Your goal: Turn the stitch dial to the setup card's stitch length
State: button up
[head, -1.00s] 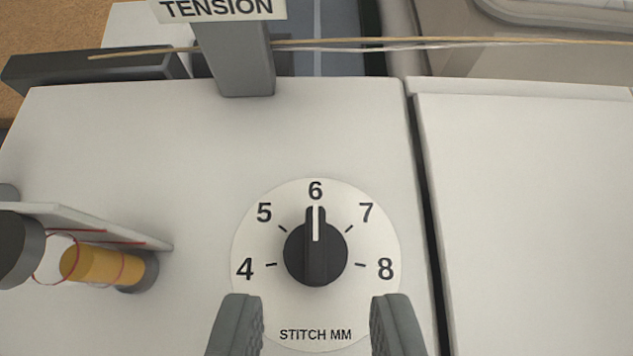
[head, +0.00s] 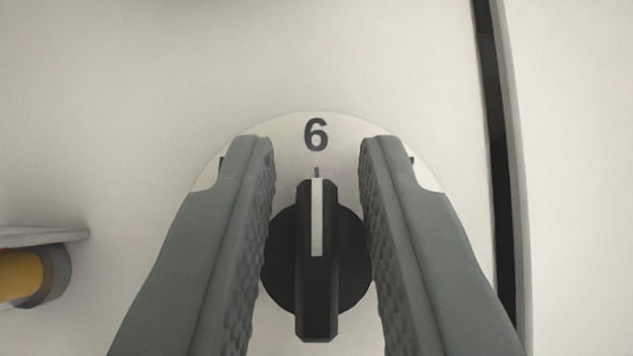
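The stitch dial is a black round knob (head: 317,270) with a raised grip bar and a white pointer line. The line points straight up at the 6 on the pale round scale plate (head: 350,128). My gripper (head: 317,160) is open, with one grey ribbed finger on each side of the knob. Gaps show between both fingers and the grip bar; whether the pads touch the knob's round edge I cannot tell. The fingers hide the other numbers. The setup card is not in view.
The white machine panel (head: 130,110) around the dial is clear. A dark vertical gap (head: 490,120) runs to the right of the dial. A yellow spool (head: 20,277) under a pale plate sticks out at the lower left.

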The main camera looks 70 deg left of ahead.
jog(key=shift+f, duration=0.1)
grip_shut()
jog(key=shift+m+t, duration=0.3)
jog(key=shift+m, duration=0.1)
jog(key=shift+f+m+t+h, duration=0.1)
jog(key=shift+m+t+h, duration=0.5)
jog(key=shift+m, duration=0.4)
jog(key=shift+w+d+f+m+t+h, duration=0.1)
jog(key=shift+m+t+h, duration=0.35)
jog(key=shift+m, duration=0.35)
jog(key=shift+w+d+f+m+t+h, duration=0.1)
jog(key=shift+m+t+h, duration=0.35)
jog(key=shift+m, duration=0.35)
